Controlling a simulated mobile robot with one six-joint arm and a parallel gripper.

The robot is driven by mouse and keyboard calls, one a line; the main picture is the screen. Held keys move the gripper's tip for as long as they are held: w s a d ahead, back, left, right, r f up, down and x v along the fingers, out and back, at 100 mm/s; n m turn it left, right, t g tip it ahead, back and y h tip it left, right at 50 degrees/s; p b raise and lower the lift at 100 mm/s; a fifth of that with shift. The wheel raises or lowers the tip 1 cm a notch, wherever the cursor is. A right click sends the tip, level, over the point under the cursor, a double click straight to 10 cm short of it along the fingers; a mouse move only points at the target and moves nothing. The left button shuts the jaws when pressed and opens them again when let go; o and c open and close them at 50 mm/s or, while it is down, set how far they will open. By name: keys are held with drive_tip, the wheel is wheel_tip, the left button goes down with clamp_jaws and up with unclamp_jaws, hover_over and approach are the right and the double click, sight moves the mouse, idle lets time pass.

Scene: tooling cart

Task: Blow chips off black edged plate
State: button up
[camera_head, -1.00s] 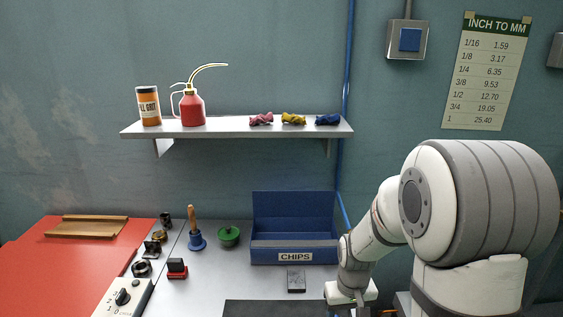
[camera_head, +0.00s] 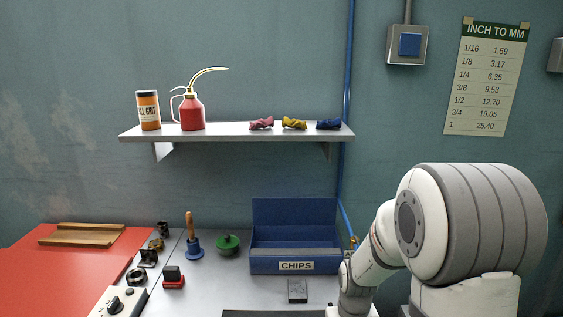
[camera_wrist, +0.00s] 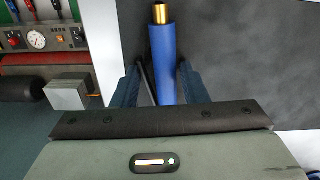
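In the wrist view a blue tube-shaped tool with a brass tip (camera_wrist: 163,52) sits between the dark fingers of my gripper (camera_wrist: 160,75), which appear shut on it. A thin dark part lies along its left side. Its near end is hidden by the gripper body. The head view shows a dark plate (camera_head: 270,313), mostly cut off by the bottom edge; my gripper is out of that frame. I make out no chips.
A blue bin marked CHIPS (camera_head: 265,266) stands at the bench back. Left of it are a green-lidded item (camera_head: 228,244), a brush with a wooden handle (camera_head: 193,247) and a red-based block (camera_head: 173,281). A small dark block (camera_head: 297,291) lies in front. A shelf (camera_head: 225,133) hangs above.

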drive_tip(key=shift+c, duration=1.2)
drive_tip(key=shift+r, duration=0.1)
drive_tip(key=shift+r+p, duration=2.95)
drive_tip(key=shift+r, duration=1)
drive_tip(key=shift+f, duration=0.15)
